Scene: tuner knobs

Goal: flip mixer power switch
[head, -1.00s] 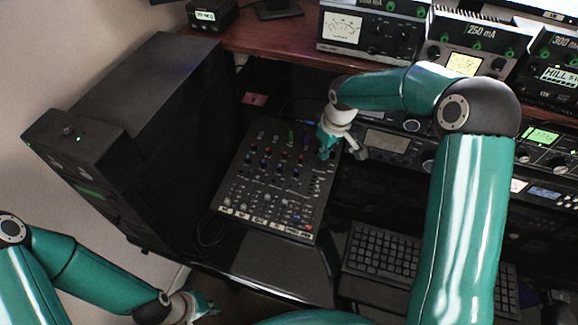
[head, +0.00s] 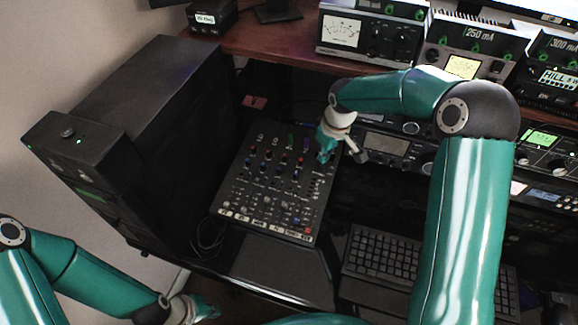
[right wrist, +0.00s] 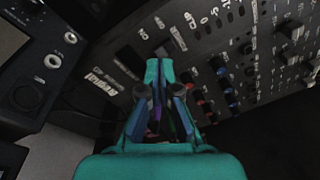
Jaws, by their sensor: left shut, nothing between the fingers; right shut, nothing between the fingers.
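The mixer (head: 262,205) is a black panel with rows of coloured knobs, lying in the middle of the head view. My right gripper (head: 325,157) is shut and empty at the mixer's upper right edge. In the right wrist view, my right gripper (right wrist: 160,66) points at the mixer panel (right wrist: 235,42), close to a dark rectangular switch (right wrist: 130,60) and a small light one beside the fingertips. I cannot tell whether the fingers touch the panel. My left gripper (head: 207,311) is shut and empty at the bottom left, well away from the mixer.
A black computer tower (head: 130,110) stands left of the mixer. A keyboard (head: 380,255) lies to the lower right. Radio units (head: 385,145) stand right of my right gripper, and meters (head: 370,35) sit on the wooden shelf (head: 265,45) above.

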